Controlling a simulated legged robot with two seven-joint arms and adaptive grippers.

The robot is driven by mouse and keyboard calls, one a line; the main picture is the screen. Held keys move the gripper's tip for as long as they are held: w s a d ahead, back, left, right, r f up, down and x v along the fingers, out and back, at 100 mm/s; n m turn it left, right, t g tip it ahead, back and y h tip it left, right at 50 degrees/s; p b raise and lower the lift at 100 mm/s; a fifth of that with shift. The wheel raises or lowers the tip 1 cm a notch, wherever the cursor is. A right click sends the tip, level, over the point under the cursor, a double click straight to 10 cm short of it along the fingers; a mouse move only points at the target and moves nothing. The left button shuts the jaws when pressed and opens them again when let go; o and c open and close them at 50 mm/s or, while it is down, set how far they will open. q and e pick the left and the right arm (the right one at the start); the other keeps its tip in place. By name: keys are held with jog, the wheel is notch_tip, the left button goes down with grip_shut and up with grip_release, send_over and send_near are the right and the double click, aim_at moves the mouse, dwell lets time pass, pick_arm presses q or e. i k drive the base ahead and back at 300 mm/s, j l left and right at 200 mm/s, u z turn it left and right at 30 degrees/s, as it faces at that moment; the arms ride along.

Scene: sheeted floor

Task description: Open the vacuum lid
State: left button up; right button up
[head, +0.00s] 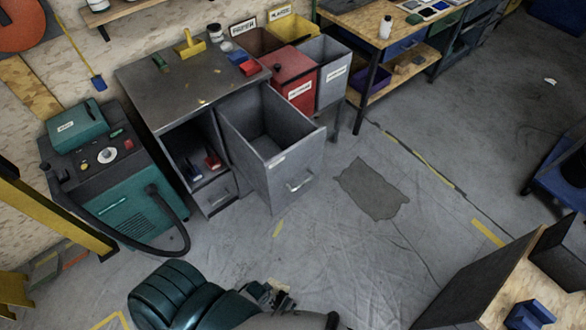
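The vacuum (134,206) is a teal and dark grey machine standing on the floor at the left, beside the grey cabinet. A black hose (172,222) loops from its front down to the floor and round its right side. Its dark sloping top carries a pale round knob (107,155) and a small red part. A teal box-like piece with a label (78,127) sits at the back of the top and appears closed; I cannot tell whether it is the lid.
A grey cabinet (190,95) has its large drawer (298,180) pulled out, right of the vacuum. A yellow post (55,222) stands left of the vacuum. Red and grey bins (333,84) stand behind the drawer. Floor is clear in the middle, around a dark flat patch (373,190).

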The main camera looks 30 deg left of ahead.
aim_at(79, 125)
jog(key=u, duration=2.5)
jog(key=i, duration=0.25)
